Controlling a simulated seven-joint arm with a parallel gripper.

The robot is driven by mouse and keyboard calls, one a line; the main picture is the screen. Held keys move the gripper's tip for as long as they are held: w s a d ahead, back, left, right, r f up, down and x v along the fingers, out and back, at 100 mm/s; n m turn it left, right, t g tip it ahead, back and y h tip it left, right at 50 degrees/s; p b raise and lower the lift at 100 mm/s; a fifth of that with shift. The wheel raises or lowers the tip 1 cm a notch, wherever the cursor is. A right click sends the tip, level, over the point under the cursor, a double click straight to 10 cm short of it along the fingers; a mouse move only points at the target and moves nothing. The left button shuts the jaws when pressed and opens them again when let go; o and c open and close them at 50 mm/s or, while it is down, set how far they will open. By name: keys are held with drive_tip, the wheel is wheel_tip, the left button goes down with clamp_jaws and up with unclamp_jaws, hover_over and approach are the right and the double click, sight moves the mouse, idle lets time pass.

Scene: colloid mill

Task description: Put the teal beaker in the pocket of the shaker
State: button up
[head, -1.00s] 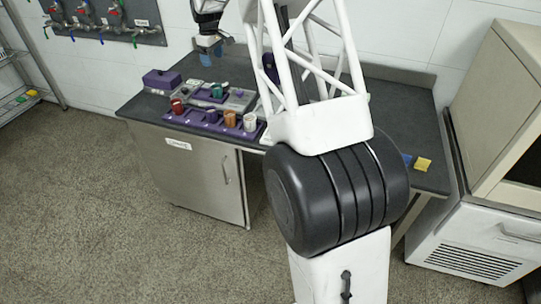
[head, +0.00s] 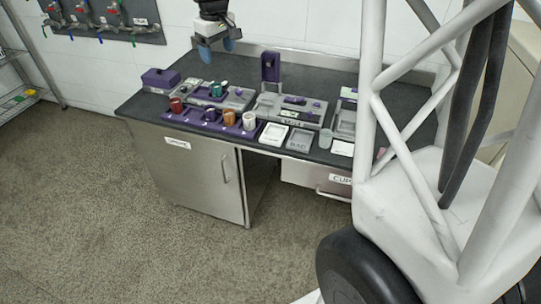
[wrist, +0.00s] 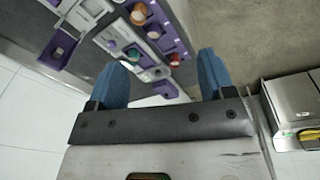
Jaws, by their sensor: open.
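The teal beaker (head: 217,90) stands upright on a grey unit with a purple top (head: 204,99) on the left part of the dark bench. It also shows in the wrist view, seen from above (wrist: 132,54). I cannot tell for sure which grey unit is the shaker; its pocket is not clearly seen. My gripper (head: 217,46) is open and empty, with blue fingertips, high above the back of the bench. In the wrist view my gripper (wrist: 161,80) has its fingers wide apart, with nothing between them.
A purple rack in front holds a dark red cup (head: 176,105), a brown cup (head: 229,117) and a white cup (head: 249,121). A purple box (head: 160,78) stands at left. An upright purple part (head: 270,66) rises at the back. Small trays (head: 300,139) lie near the front edge.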

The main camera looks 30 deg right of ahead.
drive_tip(key=s+a+f+m, duration=0.1)
drive_tip(key=s+f+m, duration=0.1)
drive_tip(key=s, duration=1.7)
drive_tip(key=s+a+f+m+t, duration=0.1)
drive_tip(key=s+a+f+m, duration=0.1)
drive_tip(key=s, duration=1.8)
drive_tip(key=shift+s+f+m, duration=0.2)
drive_tip(key=shift+f+m, duration=0.2)
drive_tip(key=shift+a, duration=0.1)
drive_tip(key=shift+c, duration=0.2)
